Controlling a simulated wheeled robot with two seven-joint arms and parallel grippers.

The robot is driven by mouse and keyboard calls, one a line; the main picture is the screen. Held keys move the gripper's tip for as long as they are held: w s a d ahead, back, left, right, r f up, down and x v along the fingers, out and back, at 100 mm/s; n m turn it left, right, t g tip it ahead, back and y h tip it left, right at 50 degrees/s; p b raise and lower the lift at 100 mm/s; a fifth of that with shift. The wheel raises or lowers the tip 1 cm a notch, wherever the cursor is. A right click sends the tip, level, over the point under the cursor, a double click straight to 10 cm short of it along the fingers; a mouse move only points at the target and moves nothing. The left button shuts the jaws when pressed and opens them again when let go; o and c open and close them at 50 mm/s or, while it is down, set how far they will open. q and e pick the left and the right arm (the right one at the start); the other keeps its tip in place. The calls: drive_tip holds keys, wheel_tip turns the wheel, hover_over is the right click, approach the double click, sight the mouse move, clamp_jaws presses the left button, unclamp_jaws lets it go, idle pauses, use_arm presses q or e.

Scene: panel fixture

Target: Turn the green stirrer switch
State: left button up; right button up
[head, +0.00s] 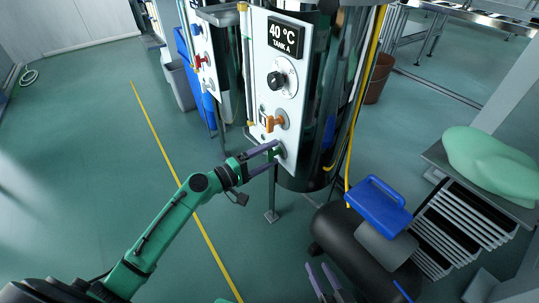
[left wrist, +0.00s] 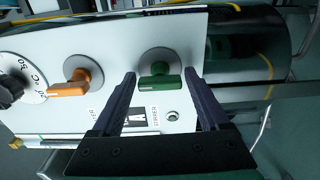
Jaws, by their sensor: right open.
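The green stirrer switch (left wrist: 160,82) sits on a round grey base on the white panel (left wrist: 120,40); its handle lies level across the left wrist view. In the head view the switch is low on the panel (head: 255,80), mostly hidden behind my left gripper (head: 272,156). My left gripper is open, and in the left wrist view (left wrist: 160,80) its fingers stand either side of the green handle with gaps at both sides. I cannot tell whether the fingertips reach past the handle. My right gripper (head: 325,272) is open and empty at the bottom of the head view.
An orange switch (head: 273,122) is just above, with a black dial (head: 278,79) higher up. A dark tank stands behind the panel. A blue-handled item (head: 378,205) on a black cylinder (head: 350,245) is to the right. Floor to the left is clear.

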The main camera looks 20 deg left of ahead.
idle(0.3)
use_arm(q)
drive_tip(key=v, duration=1.4)
drive_tip(key=shift+s, duration=0.3)
drive_tip(key=shift+a+f, duration=0.1)
